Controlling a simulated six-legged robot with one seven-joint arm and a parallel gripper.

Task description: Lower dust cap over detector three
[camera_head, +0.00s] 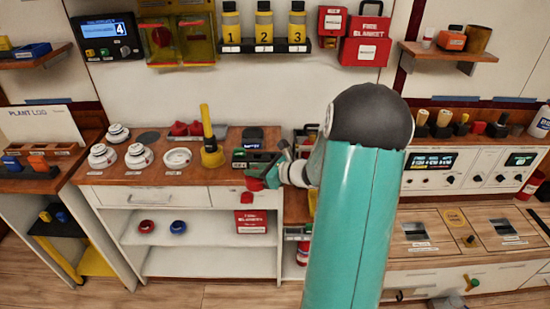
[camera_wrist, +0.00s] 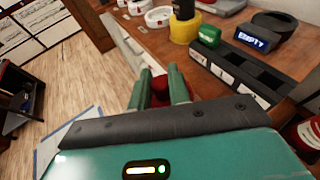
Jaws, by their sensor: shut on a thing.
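My gripper (camera_head: 265,181) is shut on a small red object (camera_wrist: 159,86), which its fingers partly hide; I cannot tell for sure that it is the dust cap. The red object also shows in the head view (camera_head: 254,184). My gripper is in front of the counter's front edge, near its right end. White round detectors stand on the counter to the left: one at the back (camera_head: 118,133), one at the front left (camera_head: 102,156) and one beside it (camera_head: 138,156). A flatter white round piece (camera_head: 177,157) sits right of them. Their labels are unreadable, so I cannot tell which is detector three.
A yellow-based upright tool (camera_head: 211,152) stands between the detectors and my gripper. A red cap (camera_head: 147,226) and a blue cap (camera_head: 178,227) sit on the shelf below.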

